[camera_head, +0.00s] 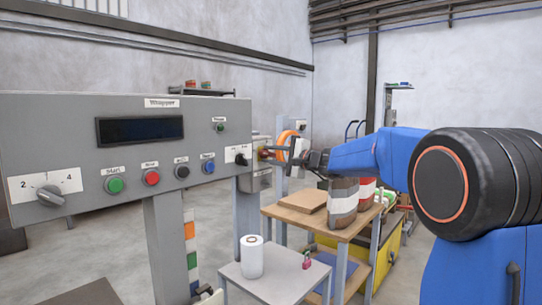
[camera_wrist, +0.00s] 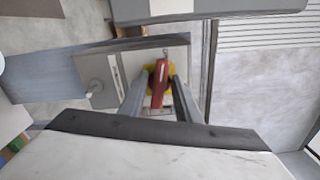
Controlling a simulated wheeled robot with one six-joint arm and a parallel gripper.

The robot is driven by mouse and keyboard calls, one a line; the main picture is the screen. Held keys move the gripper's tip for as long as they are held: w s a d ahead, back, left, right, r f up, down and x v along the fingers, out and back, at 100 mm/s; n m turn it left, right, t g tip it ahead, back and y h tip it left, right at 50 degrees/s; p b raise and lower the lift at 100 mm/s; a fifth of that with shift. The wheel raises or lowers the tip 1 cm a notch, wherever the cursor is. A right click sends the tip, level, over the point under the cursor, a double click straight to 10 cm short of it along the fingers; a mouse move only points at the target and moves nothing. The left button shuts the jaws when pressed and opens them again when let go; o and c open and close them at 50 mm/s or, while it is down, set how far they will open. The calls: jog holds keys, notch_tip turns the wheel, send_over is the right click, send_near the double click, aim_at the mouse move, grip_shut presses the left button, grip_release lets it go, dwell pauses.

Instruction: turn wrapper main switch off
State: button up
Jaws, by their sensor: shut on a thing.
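The main switch is a red handle (camera_wrist: 158,82) on a yellow base, mounted on a grey box (camera_wrist: 100,82) in the wrist view. My gripper (camera_wrist: 158,98) has one finger on each side of the red handle and is shut on it. In the head view my gripper (camera_head: 283,155) reaches left to the small grey switch box (camera_head: 257,178) at the right end of the wrapper panel (camera_head: 60,120). The handle is small there and partly hidden, so its exact angle is hard to tell.
The panel carries a dark display (camera_head: 140,129), several push buttons and a rotary knob (camera_head: 50,195). Below stands a small grey table (camera_head: 270,288) with a white roll (camera_head: 251,257). A wooden table (camera_head: 290,215) with bags is behind. Floor shows at the left.

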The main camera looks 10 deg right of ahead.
jog(key=shift+f+n, duration=0.2)
jog(key=shift+n, duration=1.1)
jog(key=o, duration=0.7)
jog(key=shift+s+d, duration=0.1)
jog(key=shift+s, duration=0.05)
jog(key=v, duration=1.7)
jog(key=shift+r, duration=0.1)
jog(key=shift+s, duration=0.1)
